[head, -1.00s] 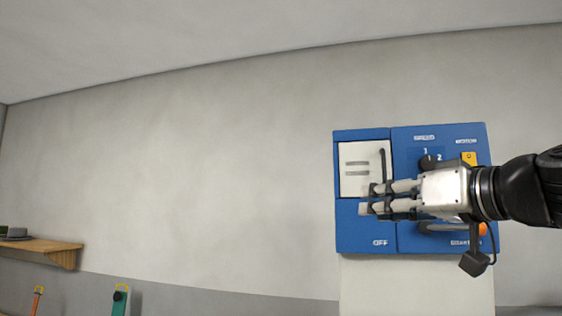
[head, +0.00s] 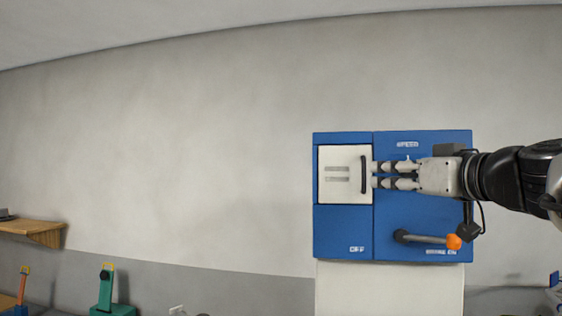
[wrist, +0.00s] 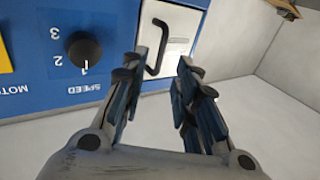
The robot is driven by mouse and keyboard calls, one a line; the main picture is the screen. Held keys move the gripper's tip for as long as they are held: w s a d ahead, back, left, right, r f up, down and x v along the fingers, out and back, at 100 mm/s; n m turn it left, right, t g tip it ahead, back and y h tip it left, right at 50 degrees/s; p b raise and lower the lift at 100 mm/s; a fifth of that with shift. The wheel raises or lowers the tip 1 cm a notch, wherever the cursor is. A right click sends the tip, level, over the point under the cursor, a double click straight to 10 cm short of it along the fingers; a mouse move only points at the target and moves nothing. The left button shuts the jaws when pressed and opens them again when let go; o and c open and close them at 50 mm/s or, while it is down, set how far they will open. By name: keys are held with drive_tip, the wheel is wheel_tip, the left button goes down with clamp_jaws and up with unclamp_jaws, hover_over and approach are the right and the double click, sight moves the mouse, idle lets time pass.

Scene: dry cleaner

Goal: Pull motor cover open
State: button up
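The motor cover (head: 337,189) is a white square panel with two grey slots, set in the upper left of a blue control box (head: 343,230). Its dark vertical handle (head: 363,174) is on the cover's right side. The cover looks closed. My gripper (head: 374,175) comes from the right, with its fingertips close to the handle. In the wrist view the gripper (wrist: 160,65) has its fingers apart, with the handle (wrist: 156,48) showing in the gap just beyond the tips. I cannot tell whether any finger touches it. Part of the box face is hidden behind my gripper.
A speed knob (wrist: 84,49) shows beside the cover in the wrist view. A lever with an orange end (head: 453,241) sticks out below my gripper. A wooden shelf (head: 38,232) and a green object (head: 107,292) are at the far left. The wall left of the box is clear.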

sight(365, 174)
drive_tip(key=p+x, duration=0.3)
drive_tip(key=x, duration=0.3)
drive_tip(key=shift+w+a, duration=0.1)
drive_tip(key=shift+w, duration=0.25)
drive_tip(key=shift+c, duration=0.6)
clamp_jaws()
